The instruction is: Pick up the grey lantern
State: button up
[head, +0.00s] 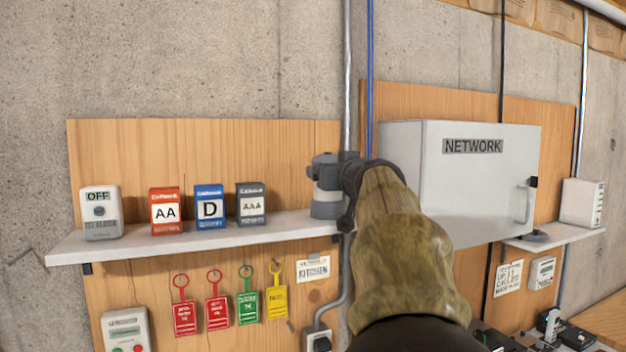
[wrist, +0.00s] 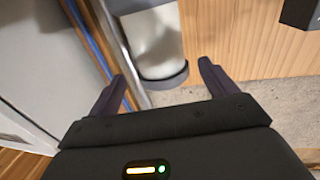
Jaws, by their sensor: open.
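The grey lantern (head: 326,203) stands upright at the right end of the wall shelf (head: 200,238), partly hidden behind my arm in the head view. My gripper (wrist: 166,82) is open there, one finger on each side of the lantern's outline, with visible gaps. In the head view my gripper (head: 338,182) overlaps the lantern's right side. I cannot tell how deep the lantern sits between the fingers.
An AAA box (head: 252,204), a D box (head: 210,207), an AA box (head: 166,210) and a grey OFF device (head: 101,212) stand left along the shelf. A vertical pipe (head: 347,80) and the NETWORK cabinet (head: 480,185) are close on the right.

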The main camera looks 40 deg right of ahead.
dwell(0.3)
jog(key=p+x, duration=0.3)
jog(key=x, duration=0.1)
jog(key=shift+w+d, duration=0.1)
jog(key=shift+w, duration=0.25)
jog(key=shift+w+d+f, duration=0.15)
jog(key=shift+w+d, duration=0.05)
jog(key=shift+w, duration=0.2)
jog(key=shift+s+a, duration=0.1)
jog(key=shift+s, duration=0.05)
jog(key=c, duration=1.4)
jog(key=shift+r, duration=0.2)
